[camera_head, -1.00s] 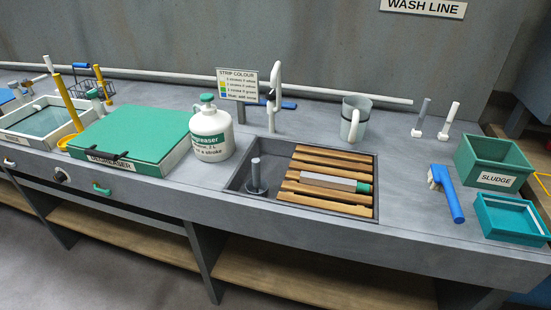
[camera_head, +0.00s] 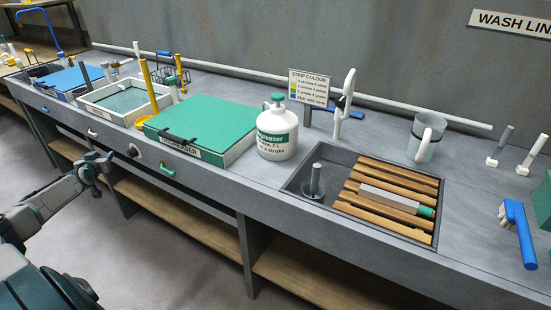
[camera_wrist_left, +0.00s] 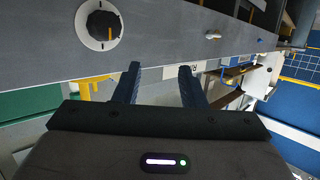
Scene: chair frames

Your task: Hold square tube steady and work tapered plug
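A pale grey square tube (camera_head: 392,198) lies across the wooden slats in the sunken sink bay of the bench, in the head view. A green piece (camera_head: 426,212), which looks like the tapered plug, sits at its right end; how deep it goes in cannot be told. My left gripper (camera_head: 100,164) is in front of the bench at the left, far from the tube. In the left wrist view its two fingers (camera_wrist_left: 158,80) are apart with nothing between them. They face the bench front near a black knob (camera_wrist_left: 102,25). My right gripper is not in view.
A grey post (camera_head: 315,180) stands in the sink bay beside the slats. Bare bench top lies in front of the bay.

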